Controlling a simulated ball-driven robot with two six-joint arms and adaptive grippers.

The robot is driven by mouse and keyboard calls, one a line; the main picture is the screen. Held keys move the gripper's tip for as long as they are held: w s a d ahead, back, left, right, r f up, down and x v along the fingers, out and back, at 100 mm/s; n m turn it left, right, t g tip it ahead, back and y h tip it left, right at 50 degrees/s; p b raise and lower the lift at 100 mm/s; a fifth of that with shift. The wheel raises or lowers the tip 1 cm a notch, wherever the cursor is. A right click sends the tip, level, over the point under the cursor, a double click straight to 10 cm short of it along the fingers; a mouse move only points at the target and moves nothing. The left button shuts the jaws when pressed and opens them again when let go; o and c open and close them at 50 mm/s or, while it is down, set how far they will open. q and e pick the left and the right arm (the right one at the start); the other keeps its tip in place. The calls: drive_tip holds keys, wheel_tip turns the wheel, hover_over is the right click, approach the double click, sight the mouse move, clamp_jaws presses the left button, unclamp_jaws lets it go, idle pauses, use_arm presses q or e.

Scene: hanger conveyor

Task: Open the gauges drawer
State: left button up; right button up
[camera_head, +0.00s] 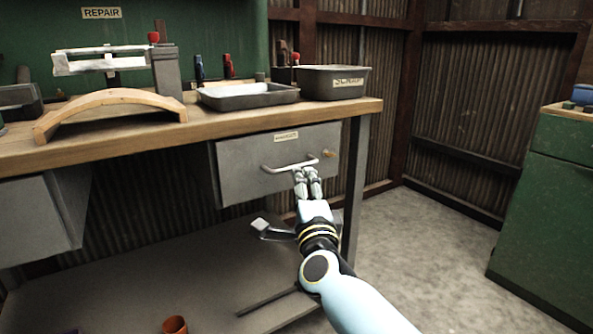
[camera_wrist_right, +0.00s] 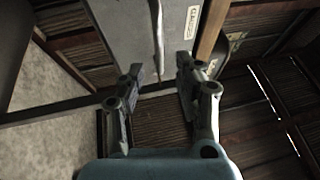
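The grey drawer (camera_head: 240,165) hangs under the wooden bench top, and no opening shows above its front. Its small label (camera_head: 286,137) is too small to read. A pale bar handle (camera_head: 288,167) runs across the front, with a brass-coloured knob (camera_head: 329,153) to its right. My right gripper (camera_head: 306,172) is at the right part of the handle. In the right wrist view my right gripper (camera_wrist_right: 160,66) has its fingers apart, and the handle (camera_wrist_right: 157,35) lies between and just beyond the tips. Contact cannot be told. My left gripper is out of view.
The bench top (camera_head: 225,121) holds a wooden arch (camera_head: 110,99), a shallow tray (camera_head: 248,96) and a dark scrap bin (camera_head: 333,84). A bench leg (camera_head: 356,190) stands right of the drawer. A green cabinet (camera_head: 548,205) is at the right, with open floor between.

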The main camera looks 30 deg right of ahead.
drive_tip(key=x, duration=0.7)
drive_tip(key=shift+w+b, duration=0.15)
drive_tip(key=shift+b, duration=0.15)
drive_tip(key=shift+f, duration=0.1)
clamp_jaws()
